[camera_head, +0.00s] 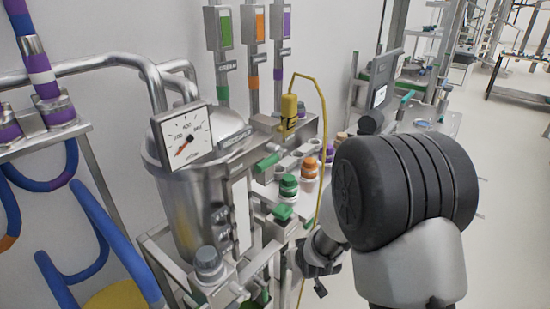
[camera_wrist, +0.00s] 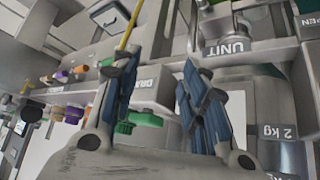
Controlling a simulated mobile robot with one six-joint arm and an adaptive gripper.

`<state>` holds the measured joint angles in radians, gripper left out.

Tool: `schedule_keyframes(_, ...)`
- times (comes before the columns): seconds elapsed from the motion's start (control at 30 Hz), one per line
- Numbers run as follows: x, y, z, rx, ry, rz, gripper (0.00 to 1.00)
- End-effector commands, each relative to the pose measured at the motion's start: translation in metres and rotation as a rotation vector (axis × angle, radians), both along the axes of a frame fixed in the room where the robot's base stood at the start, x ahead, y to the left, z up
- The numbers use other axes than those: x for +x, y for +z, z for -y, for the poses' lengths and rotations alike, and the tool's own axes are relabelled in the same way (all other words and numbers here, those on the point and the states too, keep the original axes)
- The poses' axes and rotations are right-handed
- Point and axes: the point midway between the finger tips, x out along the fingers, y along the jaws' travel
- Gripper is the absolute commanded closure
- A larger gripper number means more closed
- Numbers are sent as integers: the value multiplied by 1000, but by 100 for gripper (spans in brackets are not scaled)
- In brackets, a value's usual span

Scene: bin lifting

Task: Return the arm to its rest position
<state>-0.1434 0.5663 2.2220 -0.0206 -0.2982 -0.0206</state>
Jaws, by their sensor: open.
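My arm fills the right foreground of the head view, with its large black joint in front of the lab floor. My gripper (camera_head: 317,262) shows small beyond the joint, beside the metal stand of the steel vessel (camera_head: 190,210). In the wrist view my gripper (camera_wrist: 158,98) has its two blue-padded fingers apart, with nothing between them. A green knob (camera_wrist: 138,120) shows just behind the fingers; whether a finger touches it I cannot tell. The fingertips point toward the equipment frame.
The steel vessel carries a square dial gauge (camera_head: 184,139). Green and orange knobs (camera_head: 309,167) and a yellow device (camera_head: 289,111) with a yellow cable stand close to my arm. Blue hoses (camera_head: 95,235) are at left. Open floor (camera_head: 505,200) lies at right.

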Motion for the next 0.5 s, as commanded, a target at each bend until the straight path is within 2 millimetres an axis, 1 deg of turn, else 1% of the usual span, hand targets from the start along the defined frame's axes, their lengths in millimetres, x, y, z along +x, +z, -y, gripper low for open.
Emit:
schedule_keyframes(0.03,-5,29,6,1,-12,0,60)
schedule_keyframes(0.07,-11,42,10,-1,-19,-10,60)
schedule_keyframes(0.1,-19,60,15,-2,-28,-20,60)
schedule_keyframes(0.17,-34,85,22,-4,-42,-37,60)
schedule_keyframes(0.2,-45,101,27,-5,-50,-48,60)
schedule_keyframes(0.27,-63,124,34,-8,-63,-66,60)
schedule_keyframes(0.3,-76,138,38,-8,-72,-77,60)
schedule_keyframes(0.37,-98,157,44,-8,-86,-94,60)
schedule_keyframes(0.4,-113,169,48,-9,-95,-105,60)
schedule_keyframes(0.47,-137,185,54,-8,-108,-122,60)
schedule_keyframes(0.5,-154,194,58,-9,-117,-134,60)
